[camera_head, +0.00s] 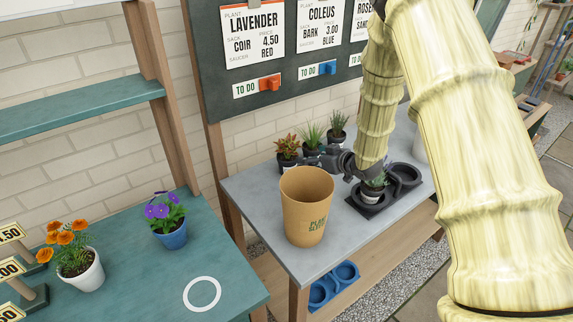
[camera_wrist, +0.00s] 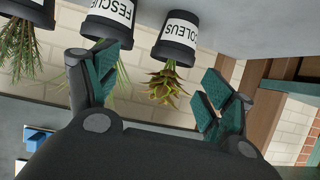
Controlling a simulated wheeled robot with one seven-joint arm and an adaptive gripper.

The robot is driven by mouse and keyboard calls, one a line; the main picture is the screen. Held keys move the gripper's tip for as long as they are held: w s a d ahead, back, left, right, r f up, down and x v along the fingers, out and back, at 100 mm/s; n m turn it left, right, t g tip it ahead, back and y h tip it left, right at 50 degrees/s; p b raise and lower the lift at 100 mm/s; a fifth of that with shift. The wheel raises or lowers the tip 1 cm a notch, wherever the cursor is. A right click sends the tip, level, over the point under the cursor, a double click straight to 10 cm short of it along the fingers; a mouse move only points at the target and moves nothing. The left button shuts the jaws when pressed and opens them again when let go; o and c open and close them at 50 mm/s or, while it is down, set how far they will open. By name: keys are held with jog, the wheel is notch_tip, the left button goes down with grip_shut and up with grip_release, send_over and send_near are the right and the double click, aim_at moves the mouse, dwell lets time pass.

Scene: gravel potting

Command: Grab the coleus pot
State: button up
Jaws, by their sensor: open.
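The coleus pot (camera_head: 287,161) is a small black pot with a reddish-green leafy plant, at the left end of a row of pots at the back of the grey bench. In the upside-down wrist view, the coleus pot (camera_wrist: 178,42) shows its white label, with its plant between and beyond my finger pads. My gripper (camera_head: 314,160) reaches left over the bench, just right of the coleus pot. In the wrist view my gripper (camera_wrist: 160,82) is open, its teal pads wide apart and nothing held.
The fescue pot (camera_wrist: 108,20) stands close beside the coleus, near one finger. A third pot (camera_head: 338,135) is farther right. A tall brown tub (camera_head: 305,208) stands in front. A black tray (camera_head: 368,209) holding a small potted plant (camera_head: 375,187) lies right. The brick wall is behind.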

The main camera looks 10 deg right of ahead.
aim_at(290, 157)
jog(key=shift+n+y, duration=0.4)
jog(key=shift+y, duration=0.2)
jog(key=shift+s+a+p+x, duration=0.2)
jog(key=shift+p+x, duration=0.3)
jog(key=shift+x, duration=1.45)
jog(key=shift+s+a+p+x, duration=0.1)
jog(key=shift+a+p+x, duration=0.3)
jog(key=shift+x, duration=1.55)
jog(key=shift+s+a+p+x, duration=0.1)
jog(key=shift+p+x, duration=0.5)
jog(key=shift+x, duration=1.35)
jog(key=shift+r, duration=0.1)
jog(key=c, duration=1)
